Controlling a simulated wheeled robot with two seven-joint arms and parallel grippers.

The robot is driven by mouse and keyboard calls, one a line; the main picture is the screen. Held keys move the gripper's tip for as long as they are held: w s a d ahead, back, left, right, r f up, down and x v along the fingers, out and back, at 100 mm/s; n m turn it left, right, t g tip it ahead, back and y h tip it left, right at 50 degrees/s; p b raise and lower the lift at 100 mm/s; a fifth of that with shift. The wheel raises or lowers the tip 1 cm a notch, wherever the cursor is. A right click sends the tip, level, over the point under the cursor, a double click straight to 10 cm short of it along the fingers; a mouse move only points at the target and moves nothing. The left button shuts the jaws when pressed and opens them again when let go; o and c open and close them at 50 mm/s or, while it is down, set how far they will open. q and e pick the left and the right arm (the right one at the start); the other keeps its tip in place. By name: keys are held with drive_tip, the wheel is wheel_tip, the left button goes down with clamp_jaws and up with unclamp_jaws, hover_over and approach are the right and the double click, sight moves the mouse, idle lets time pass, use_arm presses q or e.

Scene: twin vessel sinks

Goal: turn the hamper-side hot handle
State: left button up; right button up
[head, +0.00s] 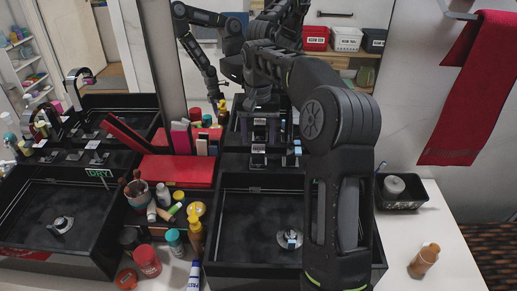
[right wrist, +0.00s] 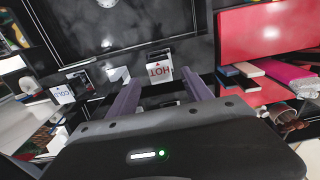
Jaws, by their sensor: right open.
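The HOT handle of the right-hand sink, with its white tag and red lettering (right wrist: 159,69), shows upside down in the right wrist view. It also shows at the back of that sink in the head view (head: 258,159). My right gripper (head: 266,132) reaches down over the back of this sink. In the right wrist view its two fingers (right wrist: 158,84) are apart, one on each side of the HOT tag. I cannot tell whether they touch the handle. The COLD handle (right wrist: 64,94) lies to the left there. My left gripper is not in view.
The black right sink basin (head: 245,264) lies below my right arm, with a red box (head: 180,171) and bottles left of it. A left sink (head: 25,215) stands beyond. A small black tray (head: 403,203) and an orange bottle (head: 424,260) are at right.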

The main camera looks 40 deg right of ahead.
sight(258, 148)
wheel_tip(258, 148, down, 6)
drive_tip(key=shift+r+p, duration=0.15)
drive_tip(key=shift+p, duration=0.25)
drive_tip(key=shift+c, duration=0.5)
clamp_jaws()
